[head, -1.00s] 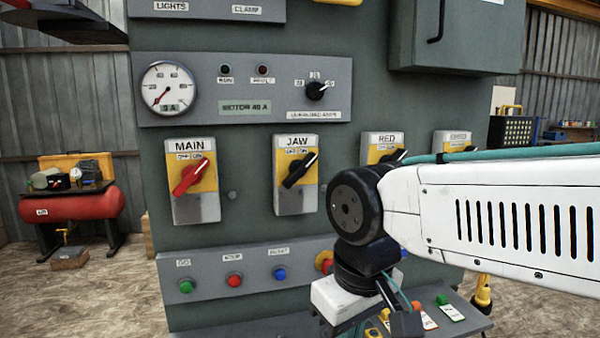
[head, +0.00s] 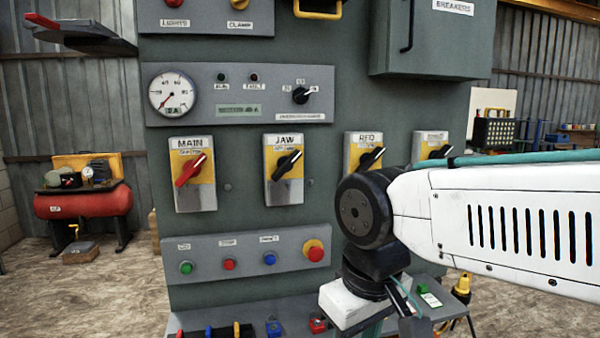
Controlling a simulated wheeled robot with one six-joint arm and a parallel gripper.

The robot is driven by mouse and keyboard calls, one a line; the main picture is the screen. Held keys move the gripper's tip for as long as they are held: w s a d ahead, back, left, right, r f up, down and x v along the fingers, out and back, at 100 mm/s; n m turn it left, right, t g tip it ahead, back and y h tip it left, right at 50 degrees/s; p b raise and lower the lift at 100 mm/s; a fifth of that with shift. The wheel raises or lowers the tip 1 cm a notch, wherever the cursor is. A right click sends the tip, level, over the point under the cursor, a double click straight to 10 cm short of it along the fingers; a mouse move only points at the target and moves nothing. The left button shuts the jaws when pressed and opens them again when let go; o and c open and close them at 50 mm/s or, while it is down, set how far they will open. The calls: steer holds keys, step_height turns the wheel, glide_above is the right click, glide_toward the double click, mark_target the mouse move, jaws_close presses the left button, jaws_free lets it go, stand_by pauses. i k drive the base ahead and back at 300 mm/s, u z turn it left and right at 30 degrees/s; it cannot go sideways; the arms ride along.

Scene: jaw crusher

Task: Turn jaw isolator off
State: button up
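The JAW isolator (head: 284,170) is a grey and yellow plate on the green panel, in the middle of the head view. Its black rotary handle (head: 288,164) is tilted, with its upper end to the right. My white arm comes in from the right and bends down at a black joint, right of and below the JAW isolator. My gripper (head: 412,312) is only partly seen at the lower edge, low in front of the panel and apart from the isolator. Its fingers are too hidden to tell open from shut.
The MAIN isolator (head: 192,172) with a red handle is left of JAW. The RED isolator (head: 363,155) and another isolator (head: 432,146) are to the right. A push-button strip (head: 245,252) with a red emergency stop (head: 314,250) sits below. A shelf with small coloured items is lower down.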

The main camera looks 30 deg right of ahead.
mark_target(285, 163)
steer(key=z, duration=0.4)
steer(key=k, duration=0.1)
steer(key=u, duration=1.25)
steer(key=i, duration=0.5)
steer(key=z, duration=0.9)
